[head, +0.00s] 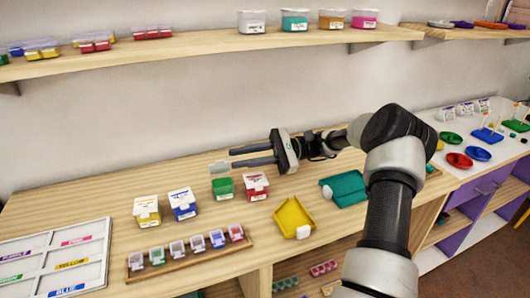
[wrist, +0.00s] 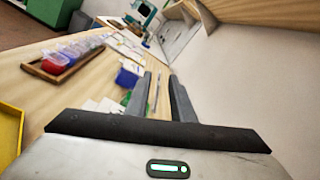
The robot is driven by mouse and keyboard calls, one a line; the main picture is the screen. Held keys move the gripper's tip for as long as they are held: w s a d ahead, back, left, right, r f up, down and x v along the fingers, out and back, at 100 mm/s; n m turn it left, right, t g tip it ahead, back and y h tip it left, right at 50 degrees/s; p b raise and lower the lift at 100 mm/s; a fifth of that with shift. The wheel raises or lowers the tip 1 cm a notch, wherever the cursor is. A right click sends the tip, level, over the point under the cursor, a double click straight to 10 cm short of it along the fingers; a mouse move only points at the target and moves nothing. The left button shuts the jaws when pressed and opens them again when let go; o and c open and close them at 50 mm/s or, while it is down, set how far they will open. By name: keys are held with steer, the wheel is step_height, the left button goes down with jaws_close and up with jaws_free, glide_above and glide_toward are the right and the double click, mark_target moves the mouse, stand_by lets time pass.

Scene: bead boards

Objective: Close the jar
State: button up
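Small jars with white lids stand on the wooden table in the head view: a yellow jar (head: 147,211), a blue jar (head: 183,204), a green jar (head: 222,187) and a red jar (head: 256,186). The white flaps on several of them look raised, but I cannot tell exactly how far each is open. My gripper (head: 221,160) is open and empty, level above the green jar, its fingers pointing left. One finger partly hides the green jar's top. In the wrist view, my gripper's fingers (wrist: 160,80) stand apart, with the blue jar (wrist: 128,76) just left of them.
A rack of several small lidded containers (head: 190,257) lies along the front edge. A yellow tray (head: 293,215) and a teal tray (head: 346,188) lie to the right. A white sorting board (head: 103,241) is at the left. A shelf with tubs (head: 200,61) runs above the table.

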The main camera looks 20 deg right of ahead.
steer(key=d, duration=0.7)
steer(key=shift+s+d, duration=0.15)
steer(key=shift+s, duration=0.25)
steer(key=c, duration=0.4)
steer(key=a+n+g+h, duration=0.1)
steer(key=a, duration=0.1)
steer(key=s+a+h+p, duration=0.1)
steer(key=a, duration=0.2)
steer(key=a+r+n+g+h+p, duration=0.1)
steer(key=a, duration=0.1)
steer(key=shift+s+a+r+n+g+h, duration=0.1)
steer(key=shift+s+a+n+g+h, duration=0.05)
steer(key=shift+a+n+g+h, duration=0.2)
jaws_close()
step_height(320, 180, up, 12)
steer(key=n+t+h+p, duration=0.5)
steer(key=n+h, duration=0.5)
steer(key=h, duration=0.5)
glide_above(220, 162)
steer(key=s+p, duration=0.1)
steer(key=g, duration=0.1)
steer(key=shift+y, duration=0.25)
steer(key=x, duration=1)
steer(key=shift+s+b, duration=0.35)
steer(key=shift+b, duration=0.05)
